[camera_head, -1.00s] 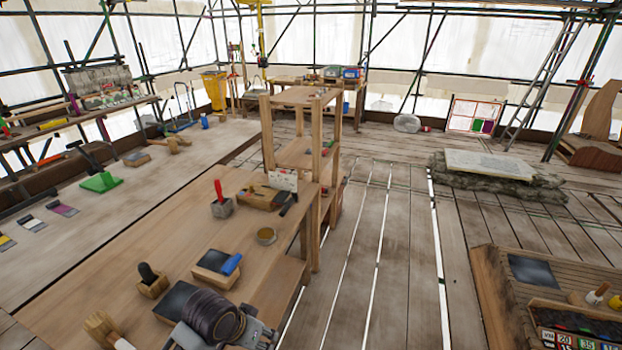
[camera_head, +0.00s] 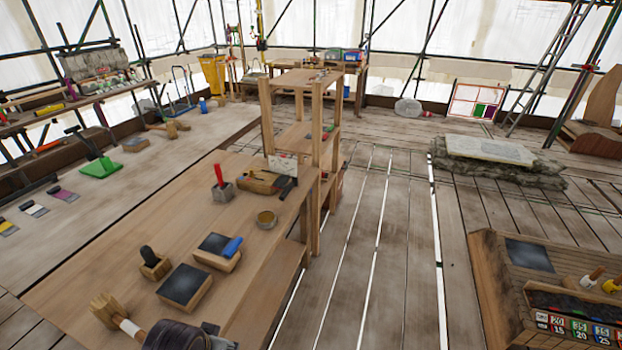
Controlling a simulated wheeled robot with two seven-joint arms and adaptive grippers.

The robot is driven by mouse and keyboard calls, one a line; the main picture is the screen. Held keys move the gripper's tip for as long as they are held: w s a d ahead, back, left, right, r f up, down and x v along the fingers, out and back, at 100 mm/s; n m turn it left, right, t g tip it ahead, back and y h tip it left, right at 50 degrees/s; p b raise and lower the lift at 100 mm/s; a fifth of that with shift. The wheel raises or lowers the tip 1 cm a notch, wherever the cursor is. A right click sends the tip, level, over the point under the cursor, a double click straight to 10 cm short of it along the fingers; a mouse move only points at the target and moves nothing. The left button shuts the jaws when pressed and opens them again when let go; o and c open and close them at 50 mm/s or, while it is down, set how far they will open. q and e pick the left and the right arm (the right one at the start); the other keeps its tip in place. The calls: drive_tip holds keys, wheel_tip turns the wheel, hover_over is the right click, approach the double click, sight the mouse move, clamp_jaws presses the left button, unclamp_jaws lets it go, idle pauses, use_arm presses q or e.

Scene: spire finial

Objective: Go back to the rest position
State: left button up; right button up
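The dark wrist part of my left arm (camera_head: 178,337) shows at the bottom edge of the head view, over the near end of the wooden bench (camera_head: 165,215). A small grey part (camera_head: 210,328) shows beside it. The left gripper's fingers cannot be made out, so neither their opening nor anything held can be told. My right arm and gripper are out of the picture.
A wooden shelf (camera_head: 317,170) stands behind. The floor right of it is open.

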use_arm(q)
drive_tip(key=s+a+f+g, duration=0.1)
drive_tip(key=s+f, duration=0.1)
drive_tip(key=f, duration=1.5)
drive_tip(key=s+f, duration=0.2)
drive_tip(key=f, duration=1.5)
drive_tip(key=s+a+f, duration=0.2)
drive_tip(key=s+f, duration=0.7)
drive_tip(key=s, duration=0.2)
drive_tip(key=s+a+f+g, duration=0.1)
drive_tip(key=s+a+f, duration=0.1)
drive_tip(key=s+f, duration=0.8)
drive_tip(key=shift+s+g, duration=0.3)
drive_tip(key=shift+s, duration=0.05)
drive_tip(key=shift+d, duration=0.1)
